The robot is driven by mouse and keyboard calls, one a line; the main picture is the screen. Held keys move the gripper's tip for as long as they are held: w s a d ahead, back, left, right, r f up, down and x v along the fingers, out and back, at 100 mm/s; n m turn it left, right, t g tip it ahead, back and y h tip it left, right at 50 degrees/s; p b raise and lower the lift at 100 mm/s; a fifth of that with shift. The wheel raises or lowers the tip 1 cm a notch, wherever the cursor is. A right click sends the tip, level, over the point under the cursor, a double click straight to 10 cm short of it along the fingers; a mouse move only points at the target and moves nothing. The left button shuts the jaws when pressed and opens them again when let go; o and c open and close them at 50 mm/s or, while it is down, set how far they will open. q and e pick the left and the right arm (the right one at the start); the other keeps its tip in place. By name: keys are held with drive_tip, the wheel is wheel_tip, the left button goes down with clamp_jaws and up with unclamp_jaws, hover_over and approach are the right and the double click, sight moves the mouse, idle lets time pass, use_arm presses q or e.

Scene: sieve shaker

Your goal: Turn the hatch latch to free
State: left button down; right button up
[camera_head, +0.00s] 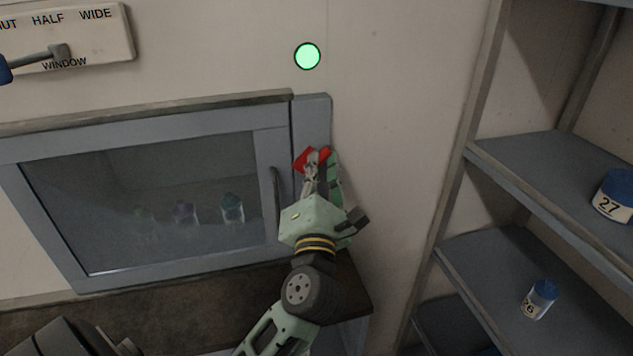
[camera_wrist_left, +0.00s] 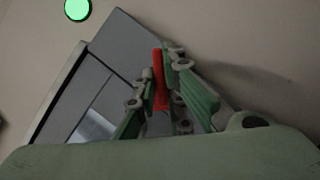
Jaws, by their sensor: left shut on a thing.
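The hatch latch (camera_head: 312,156) is red and sits on the grey frame strip at the right of the hatch. In the left wrist view the red latch (camera_wrist_left: 159,80) stands between the fingers. My left gripper (camera_head: 316,170) is shut on the latch, and it also shows in the left wrist view (camera_wrist_left: 160,100). The fingers hide part of the latch, so its exact angle is hard to tell. The hatch (camera_head: 200,148) is a grey-framed window, shut, with a dark vertical handle (camera_head: 276,195) left of my gripper. My right gripper is not in view.
A round green light (camera_head: 307,56) glows above the hatch. A lever plate (camera_head: 110,30) marked HALF, WIDE and WINDOW is at upper left. Several capped bottles (camera_head: 185,212) show dimly behind the glass. Shelves (camera_head: 545,165) at right hold jars 27 (camera_head: 612,205) and 26 (camera_head: 538,303).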

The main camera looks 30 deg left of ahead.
use_arm(q)
drive_tip(key=n+y+b, duration=0.1)
drive_tip(key=n+b, duration=0.2)
drive_tip(key=n+g+y+b, duration=0.1)
drive_tip(key=n+y+b, duration=0.1)
drive_tip(key=n+b, duration=0.1)
drive_tip(key=n+g+y+b, duration=0.1)
drive_tip(key=n+b, duration=0.2)
drive_tip(key=n, duration=0.1)
drive_tip(key=shift+w+d+y, duration=0.15)
drive_tip(key=shift+y, duration=0.15)
drive_tip(key=shift+n, duration=0.4)
drive_tip(key=shift+r, duration=0.15)
drive_tip(key=c, duration=1.9)
unclamp_jaws()
drive_tip(key=shift+o, duration=0.3)
drive_tip(key=shift+g, duration=0.3)
drive_tip(key=shift+f, duration=0.2)
